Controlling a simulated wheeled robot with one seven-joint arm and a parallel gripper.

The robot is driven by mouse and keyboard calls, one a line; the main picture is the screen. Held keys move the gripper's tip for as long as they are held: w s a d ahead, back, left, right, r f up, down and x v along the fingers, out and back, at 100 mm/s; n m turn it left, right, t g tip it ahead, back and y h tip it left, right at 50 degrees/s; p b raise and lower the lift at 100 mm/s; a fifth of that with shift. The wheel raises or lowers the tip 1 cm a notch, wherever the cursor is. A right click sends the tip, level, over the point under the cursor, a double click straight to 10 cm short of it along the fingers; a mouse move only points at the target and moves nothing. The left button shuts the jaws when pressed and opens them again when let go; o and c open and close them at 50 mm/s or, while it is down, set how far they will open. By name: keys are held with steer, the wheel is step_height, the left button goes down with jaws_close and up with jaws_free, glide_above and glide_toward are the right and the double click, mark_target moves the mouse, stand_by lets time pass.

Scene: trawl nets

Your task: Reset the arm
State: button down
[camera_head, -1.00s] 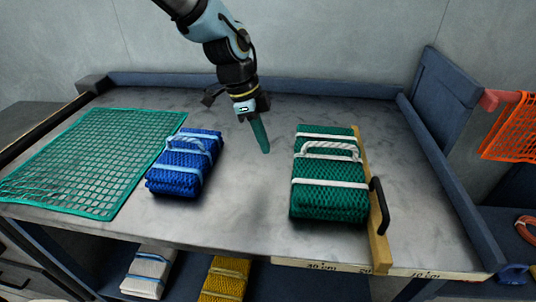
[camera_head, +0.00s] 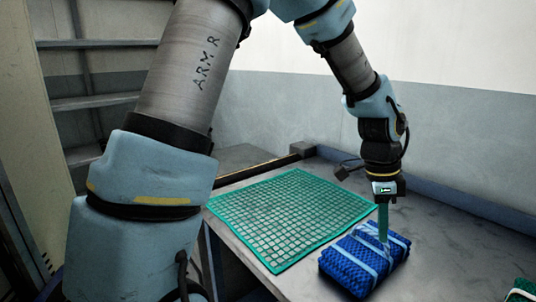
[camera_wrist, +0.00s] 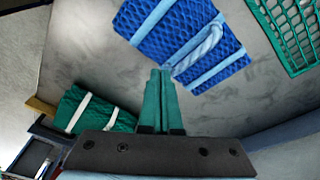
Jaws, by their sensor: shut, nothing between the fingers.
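My gripper (camera_head: 383,222) points down above the metal table, with its green fingers together and nothing between them. In the head view its tips overlap the blue net bundle (camera_head: 350,262), so I cannot tell the gap there. In the wrist view the closed fingers (camera_wrist: 160,75) reach toward the blue bundle (camera_wrist: 165,25), whose white rope handle is near the tips. My upper arm (camera_head: 190,75) fills the left of the head view.
A flat green net panel (camera_head: 290,215) lies left of the blue bundle on the table (camera_head: 300,284). A green net bundle (camera_head: 522,291) shows at the right edge, and in the wrist view (camera_wrist: 78,112) at lower left. Grey shelves (camera_head: 95,103) stand at back left.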

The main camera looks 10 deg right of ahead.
steer(key=w+a+n+t, duration=0.1)
steer(key=w+a+n, duration=0.55)
steer(key=a, duration=0.55)
steer(key=a+n+t+y, duration=0.1)
steer(key=a+n, duration=1.4)
steer(key=a, duration=0.9)
steer(key=shift+s+r+t, duration=0.15)
steer(key=shift+s+t, duration=0.05)
steer(key=shift+t, duration=0.2)
